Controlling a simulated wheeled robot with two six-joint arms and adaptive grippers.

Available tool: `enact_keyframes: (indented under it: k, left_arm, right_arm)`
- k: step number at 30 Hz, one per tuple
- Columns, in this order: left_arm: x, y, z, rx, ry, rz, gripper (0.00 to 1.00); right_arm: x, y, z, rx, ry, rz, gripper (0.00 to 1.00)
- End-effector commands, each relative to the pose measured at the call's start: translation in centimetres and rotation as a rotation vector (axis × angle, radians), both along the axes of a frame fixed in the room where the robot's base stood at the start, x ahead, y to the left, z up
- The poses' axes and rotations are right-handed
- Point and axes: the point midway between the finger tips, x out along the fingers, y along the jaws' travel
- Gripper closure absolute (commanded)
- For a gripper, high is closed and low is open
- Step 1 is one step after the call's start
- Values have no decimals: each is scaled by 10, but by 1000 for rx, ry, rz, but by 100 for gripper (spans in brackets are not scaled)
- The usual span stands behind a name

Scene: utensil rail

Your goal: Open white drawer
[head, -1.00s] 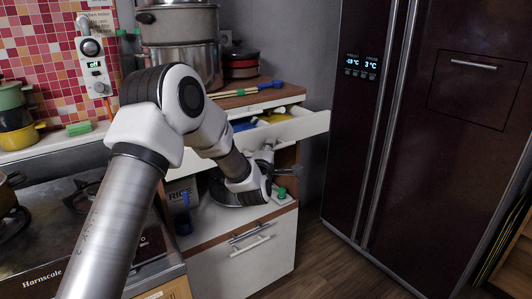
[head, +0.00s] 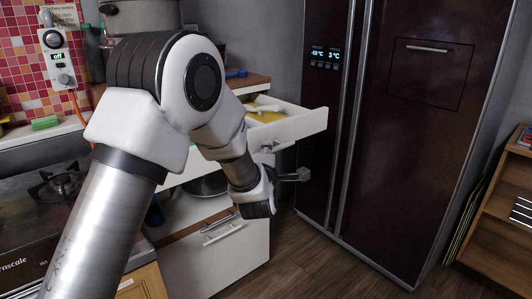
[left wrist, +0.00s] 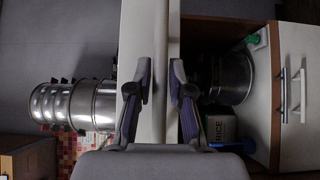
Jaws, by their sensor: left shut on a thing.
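The white drawer (head: 300,124) stands pulled out under the wooden counter in the head view, with yellow and white items inside. My left gripper (head: 272,150) is at the front of the drawer, just below its top edge. In the left wrist view my left gripper (left wrist: 158,95) has one finger on each side of a thin bar in front of the white drawer front (left wrist: 137,35). It is shut on the drawer handle, which the fingers and wrist mostly hide. My right gripper does not show.
A lower white cabinet front (head: 235,250) with metal handles is below the drawer. A dark fridge (head: 400,140) stands to the right. A stove (head: 50,200) is at the left. The wooden floor (head: 310,270) in front is clear.

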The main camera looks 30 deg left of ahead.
Motion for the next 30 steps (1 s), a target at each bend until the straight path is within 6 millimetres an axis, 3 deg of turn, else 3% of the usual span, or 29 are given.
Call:
enact_keyframes:
  k: [7,8,9,20,23,30]
  left_arm:
    - [-1,1,-3,-3,7,2,100]
    - [-1,1,-3,-3,7,2,70]
    - [-1,1,-3,-3,6,2,56]
    - [-4,-1,-1,0,3,0,54]
    - [-15,-7,-1,2,4,-1,54]
    - [-72,-29,-1,4,6,0,54]
  right_arm:
    - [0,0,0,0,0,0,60]
    - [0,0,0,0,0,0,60]
    - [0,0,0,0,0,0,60]
    - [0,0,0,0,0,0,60]
    - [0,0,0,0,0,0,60]
    - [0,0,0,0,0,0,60]
